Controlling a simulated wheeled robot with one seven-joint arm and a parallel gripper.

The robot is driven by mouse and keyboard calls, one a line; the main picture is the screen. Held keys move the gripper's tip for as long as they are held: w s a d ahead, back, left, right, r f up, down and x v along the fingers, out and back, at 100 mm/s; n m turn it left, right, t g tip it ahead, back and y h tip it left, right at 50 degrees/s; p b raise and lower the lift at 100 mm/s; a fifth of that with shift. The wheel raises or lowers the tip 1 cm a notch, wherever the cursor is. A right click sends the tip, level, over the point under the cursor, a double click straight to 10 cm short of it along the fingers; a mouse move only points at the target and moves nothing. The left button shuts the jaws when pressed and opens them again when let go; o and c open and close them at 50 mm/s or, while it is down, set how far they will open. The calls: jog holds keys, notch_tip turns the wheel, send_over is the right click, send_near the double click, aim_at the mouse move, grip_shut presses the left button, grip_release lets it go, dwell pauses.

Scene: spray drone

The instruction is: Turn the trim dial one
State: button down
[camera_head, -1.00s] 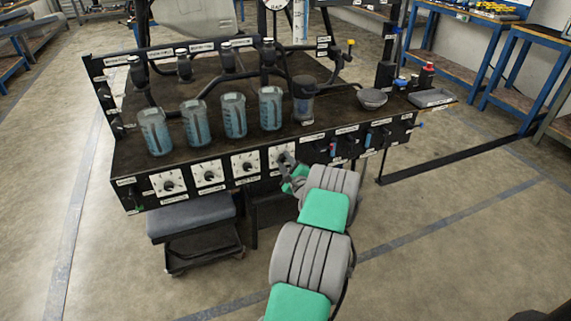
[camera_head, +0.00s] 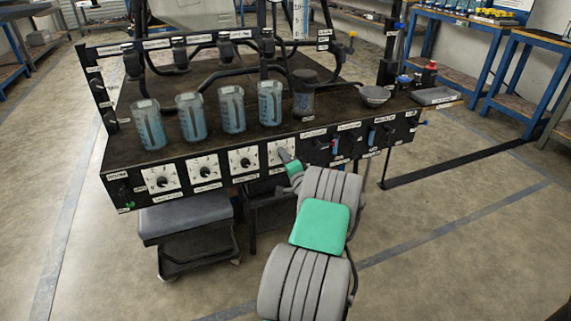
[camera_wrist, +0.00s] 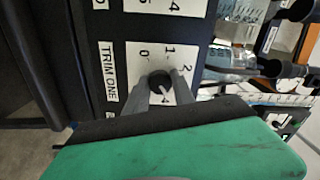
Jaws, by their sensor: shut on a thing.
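The trim dial one is a dark round knob (camera_wrist: 158,79) on a white numbered plate (camera_wrist: 134,63), beside a label reading TRIM ONE (camera_wrist: 108,71) in the wrist view. My gripper (camera_wrist: 161,87) is shut on this knob, one grey finger at each side. The numbers 0, 1, 2 and 4 show around it; the fingers hide part of the scale. A pale pointer mark shows on the knob, but its exact reading is unclear. In the head view my gripper (camera_head: 286,158) covers most of the dial, the rightmost on the panel's front, leaving its plate (camera_head: 273,153) partly visible.
More white dials (camera_head: 243,160) line the panel front to the left. Several blue-tinted beakers (camera_head: 232,110) stand on the bench top (camera_head: 340,112) above, with a grey bowl (camera_head: 375,95) to the right. Small switches and levers sit right of the dial. A stool (camera_head: 185,215) is below.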

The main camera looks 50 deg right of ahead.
jog(key=shift+f+n+b, duration=0.15)
jog(key=shift+n+b, duration=1.25)
jog(key=shift+n, duration=0.2)
jog(key=shift+f+n+b, duration=0.1)
jog(key=shift+n+b, duration=1.25)
jog(key=shift+n, duration=0.25)
jog(key=c, duration=1.1)
grip_release()
jog(key=shift+r, duration=0.15)
jog(key=shift+o, duration=0.2)
jog(key=p+v, duration=0.2)
jog(key=v, duration=0.6)
